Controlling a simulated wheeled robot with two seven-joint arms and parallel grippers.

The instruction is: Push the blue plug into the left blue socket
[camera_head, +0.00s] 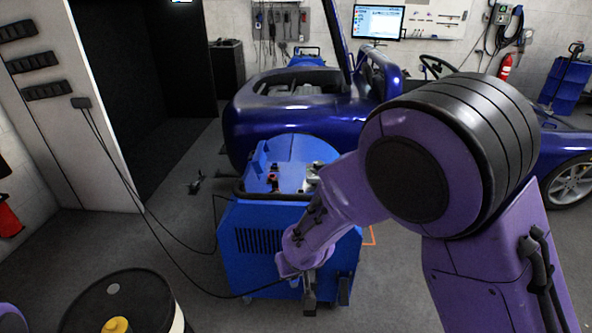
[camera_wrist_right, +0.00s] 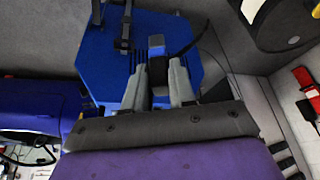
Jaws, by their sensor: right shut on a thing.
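My right gripper (camera_head: 309,292) is low at the front of the blue dynamometer unit (camera_head: 262,242), with its jaws pointing down in the head view. In the right wrist view its two grey fingers (camera_wrist_right: 158,72) are shut on a dark block, apparently the plug (camera_wrist_right: 157,78), with a black cable (camera_wrist_right: 191,45) curving off beside it. The unit's blue face (camera_wrist_right: 110,60) lies beyond the fingers. I cannot make out the left blue socket, nor whether the plug touches it. My left gripper is out of view.
A black drum (camera_head: 130,300) with a yellow cap stands at the lower left. A blue car (camera_head: 290,105) is behind the unit.

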